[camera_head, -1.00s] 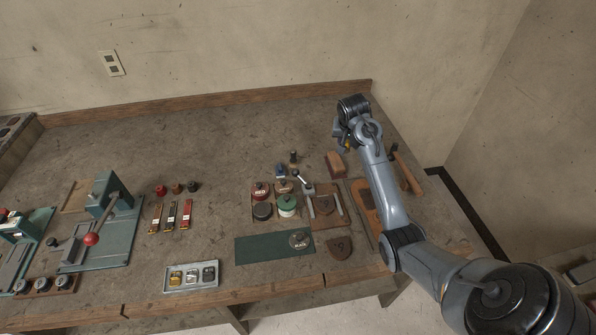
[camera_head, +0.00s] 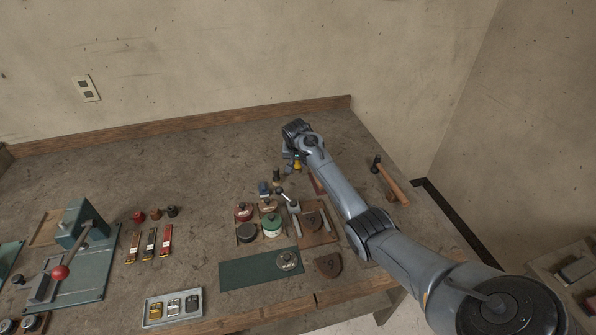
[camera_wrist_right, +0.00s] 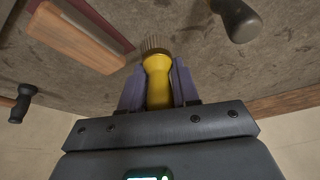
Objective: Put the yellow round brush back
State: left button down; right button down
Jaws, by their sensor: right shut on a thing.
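The yellow round brush (camera_wrist_right: 157,80) is held between the two fingers of my right gripper (camera_wrist_right: 158,88) in the right wrist view. Its bristle end points away from my palm, toward the bench. In the head view the yellow brush (camera_head: 298,167) shows as a small yellow patch under my right gripper (camera_head: 292,163), near the back right of the bench. The gap between brush and bench cannot be told. A dark-handled round brush (camera_head: 277,174) stands just left of my gripper, with a blue item (camera_head: 264,188) beyond it. My left gripper is not in view.
A wooden block (camera_wrist_right: 75,38) with a dark red edge lies beside the gripper, partly hidden by my arm in the head view. A hammer (camera_head: 390,180) lies to the right. Round tins (camera_head: 272,225) stand in front. The bench's back middle is clear.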

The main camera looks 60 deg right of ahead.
aim_at(298, 168)
notch_tip(298, 168, down, 4)
jog(key=shift+s+r+b, duration=0.1)
jog(key=shift+r+b, duration=0.05)
jog(key=shift+b, duration=0.25)
jog(key=shift+f, duration=0.25)
jog(key=c, duration=0.8)
grip_release()
jog(key=shift+r, duration=0.1)
jog(key=shift+a+r, duration=0.1)
jog(key=shift+r, duration=0.2)
jog(key=p+v, duration=0.2)
jog(key=v, duration=0.9)
jog(key=shift+a+r, duration=0.1)
jog(key=shift+r, duration=0.1)
